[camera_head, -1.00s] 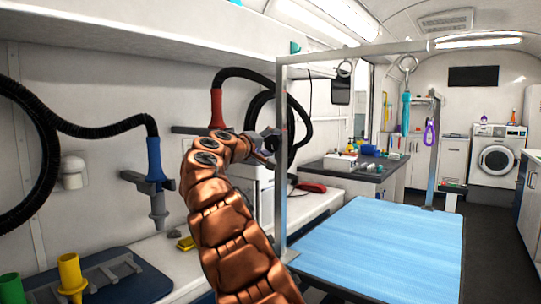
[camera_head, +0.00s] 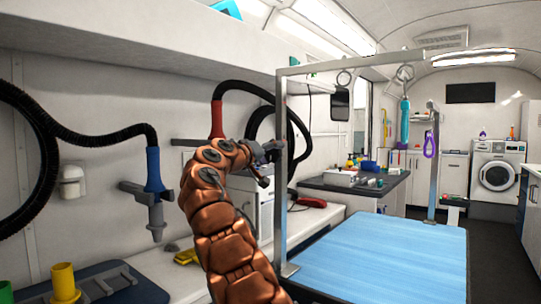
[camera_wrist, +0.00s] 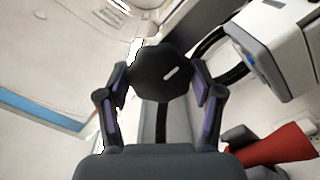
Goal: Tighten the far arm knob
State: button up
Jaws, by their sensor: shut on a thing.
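A black, many-sided knob (camera_wrist: 157,76) with a white mark on its face fills the middle of the wrist view. My gripper (camera_head: 271,151) is at the upright metal post (camera_head: 283,190) on the left of the blue grooming table (camera_head: 385,250). In the wrist view its two fingers (camera_wrist: 160,82) are on opposite sides of the knob, shut on it. In the head view the knob is too small and covered to make out. A second post (camera_head: 433,170) stands at the table's far right; no gripper is near it.
A horizontal bar (camera_head: 350,62) joins the near post overhead. Black hoses (camera_head: 100,138) hang along the left wall. A blue nozzle sits in a grey holder (camera_head: 150,190). A red tool (camera_head: 312,202) lies on the white counter behind the post. The tabletop is clear.

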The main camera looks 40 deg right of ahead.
jog(key=o, duration=1.1)
jog(key=shift+o, duration=0.2)
jog(key=shift+a, duration=0.1)
jog(key=v, duration=1.2)
jog(key=shift+s, duration=0.1)
